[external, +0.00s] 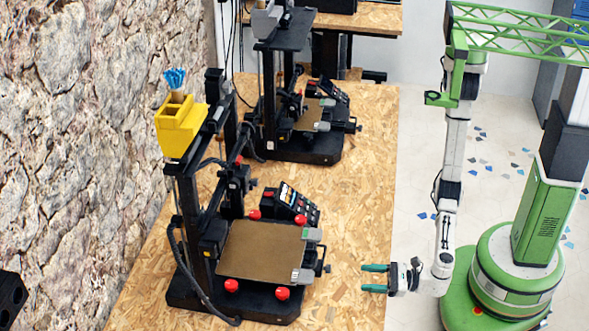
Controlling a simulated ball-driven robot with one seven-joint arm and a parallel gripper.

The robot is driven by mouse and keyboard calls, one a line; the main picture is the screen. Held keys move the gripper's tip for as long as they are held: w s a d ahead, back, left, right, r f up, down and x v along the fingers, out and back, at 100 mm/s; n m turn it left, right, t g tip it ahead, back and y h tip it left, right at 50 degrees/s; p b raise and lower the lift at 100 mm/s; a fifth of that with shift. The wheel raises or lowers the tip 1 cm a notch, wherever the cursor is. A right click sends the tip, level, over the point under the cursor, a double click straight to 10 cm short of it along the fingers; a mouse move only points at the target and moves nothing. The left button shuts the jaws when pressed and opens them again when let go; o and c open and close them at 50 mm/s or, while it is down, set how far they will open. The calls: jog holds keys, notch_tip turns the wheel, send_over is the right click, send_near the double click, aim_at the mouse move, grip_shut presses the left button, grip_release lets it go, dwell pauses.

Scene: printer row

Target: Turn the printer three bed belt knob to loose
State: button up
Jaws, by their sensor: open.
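The nearest printer (190,292) is black with a brown bed (258,250) and stands on the wooden bench. A small dark knob (327,268) sticks out at the right edge of its bed; it looks like the belt knob, but its setting is too small to read. Red round knobs (282,293) sit around the bed's corners. My gripper (364,278) has two teal fingers, spread apart and pointing left toward that knob. It is empty, a short gap to the right of the knob, and touches nothing. I cannot read a number on the printer.
A control panel (290,203) stands behind the bed. A yellow box (180,125) tops the printer frame. Another printer (290,145) stands farther back on the same bench (370,130). A stone wall (70,150) is at the left. Bare bench lies right of the near printer.

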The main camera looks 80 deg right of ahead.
aim_at(327, 269)
jog(key=d+m+h, duration=0.2)
jog(key=shift+w+f+g+h+p, duration=0.1)
jog(key=shift+w+g+h+p, duration=0.05)
jog(key=shift+g+h+p, duration=0.2)
jog(key=shift+w+d+f, duration=0.15)
jog(key=w+p, duration=0.1)
jog(key=w, duration=0.9)
jog(key=shift+w, duration=0.25)
jog(key=c, duration=1.1)
